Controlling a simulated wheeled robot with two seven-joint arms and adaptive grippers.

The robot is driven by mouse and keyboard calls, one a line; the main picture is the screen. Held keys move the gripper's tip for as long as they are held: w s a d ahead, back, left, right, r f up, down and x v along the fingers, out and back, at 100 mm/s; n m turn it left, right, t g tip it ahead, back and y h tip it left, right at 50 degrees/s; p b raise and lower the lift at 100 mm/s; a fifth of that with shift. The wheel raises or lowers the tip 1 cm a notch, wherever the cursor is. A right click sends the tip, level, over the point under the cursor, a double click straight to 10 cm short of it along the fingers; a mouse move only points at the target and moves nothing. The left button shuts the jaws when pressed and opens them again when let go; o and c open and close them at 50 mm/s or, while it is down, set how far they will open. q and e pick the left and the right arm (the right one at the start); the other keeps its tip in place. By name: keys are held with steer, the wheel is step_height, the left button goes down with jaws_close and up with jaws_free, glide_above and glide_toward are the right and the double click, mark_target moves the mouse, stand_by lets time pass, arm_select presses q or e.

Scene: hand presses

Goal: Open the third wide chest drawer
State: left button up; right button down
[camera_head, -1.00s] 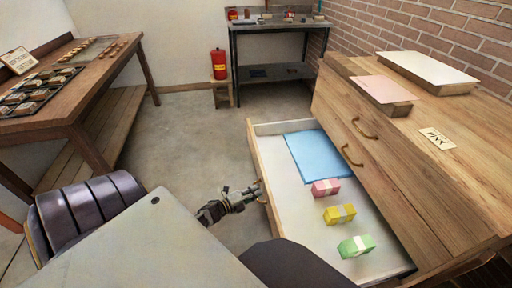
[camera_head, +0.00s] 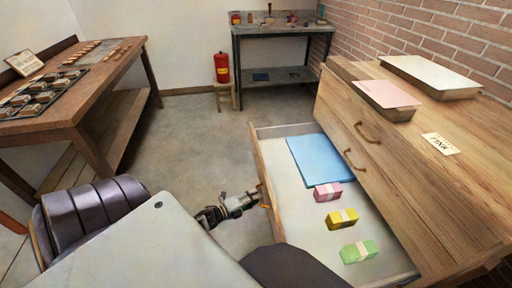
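The wooden chest (camera_head: 420,160) stands at the right. Two closed drawers show brass handles, the top handle (camera_head: 366,133) and the second handle (camera_head: 353,159). Below them the third drawer (camera_head: 300,215) is pulled far out, its inside in plain view. It holds a blue sheet (camera_head: 318,160), a pink bundle (camera_head: 328,192), a yellow bundle (camera_head: 341,218) and a green bundle (camera_head: 358,252). My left gripper (camera_head: 254,198) is at the outer face of this drawer, by its handle. The fingertips are too small to tell whether they grip the handle. My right gripper is not in view.
A wooden workbench (camera_head: 100,75) with trays stands at the left. A brick wall (camera_head: 440,35) backs the chest.

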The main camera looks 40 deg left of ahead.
arm_select(q)
steer(key=v, duration=1)
stand_by(0.8)
